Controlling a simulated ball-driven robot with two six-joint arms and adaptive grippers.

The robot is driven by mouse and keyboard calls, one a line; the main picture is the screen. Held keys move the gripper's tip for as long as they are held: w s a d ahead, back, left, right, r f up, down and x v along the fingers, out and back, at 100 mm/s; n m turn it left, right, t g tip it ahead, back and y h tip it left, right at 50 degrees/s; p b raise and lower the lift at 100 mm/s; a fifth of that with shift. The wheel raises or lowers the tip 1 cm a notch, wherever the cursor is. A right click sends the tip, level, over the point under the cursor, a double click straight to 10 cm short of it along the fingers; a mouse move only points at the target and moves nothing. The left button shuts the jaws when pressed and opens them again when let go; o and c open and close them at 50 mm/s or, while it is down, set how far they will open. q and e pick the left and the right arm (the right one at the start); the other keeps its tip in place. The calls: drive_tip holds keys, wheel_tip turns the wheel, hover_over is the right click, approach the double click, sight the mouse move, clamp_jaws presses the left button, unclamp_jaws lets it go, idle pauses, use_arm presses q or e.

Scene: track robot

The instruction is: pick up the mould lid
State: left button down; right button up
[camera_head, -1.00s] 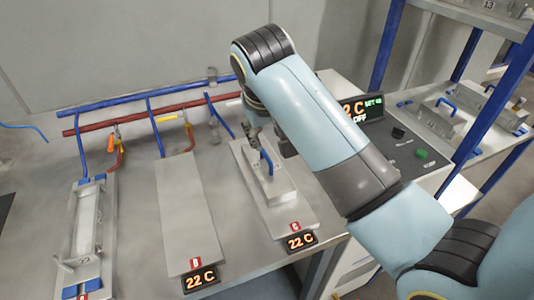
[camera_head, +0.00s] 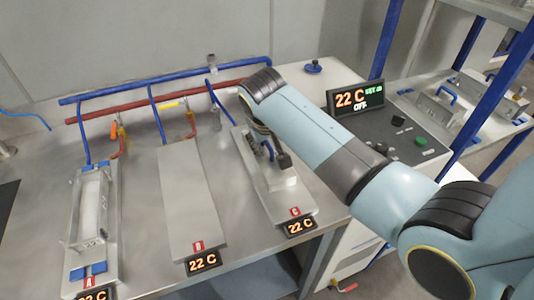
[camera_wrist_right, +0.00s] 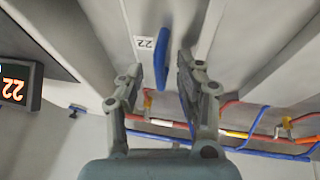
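The mould lid (camera_head: 288,183) is a grey block on the plate marked C. Its blue handle (camera_head: 269,150) stands on top, partly hidden by my right gripper (camera_head: 280,158). In the right wrist view, the lid carries a white label with 22, and the handle (camera_wrist_right: 163,38) runs lengthwise. My right gripper (camera_wrist_right: 174,60) is open there, its two fingers apart and close to the handle. My left gripper is not in view.
Plate B (camera_head: 190,200) is bare. Plate A (camera_head: 105,265) holds a long mould (camera_head: 92,208). Blue (camera_head: 130,93) and red (camera_head: 140,112) pipes run along the back. A control box with a display (camera_head: 357,98) stands right of my arm, before a blue-framed rack (camera_head: 390,45).

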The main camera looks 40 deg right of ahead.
sight(268, 146)
clamp_jaws()
drive_tip(key=shift+r, duration=0.1)
idle(0.5)
drive_tip(key=shift+w+r, duration=0.1)
drive_tip(key=shift+r, duration=0.35)
drive_tip(key=v, duration=0.3)
drive_tip(key=shift+d+r+b, duration=0.3)
drive_tip(key=shift+r, duration=0.1)
drive_tip(key=s+a+r, duration=0.2)
drive_tip(key=s+r, duration=0.4)
drive_tip(key=s, duration=0.4)
drive_tip(key=shift+s+r+b, duration=0.25)
drive_tip(key=shift+s+b, duration=0.1)
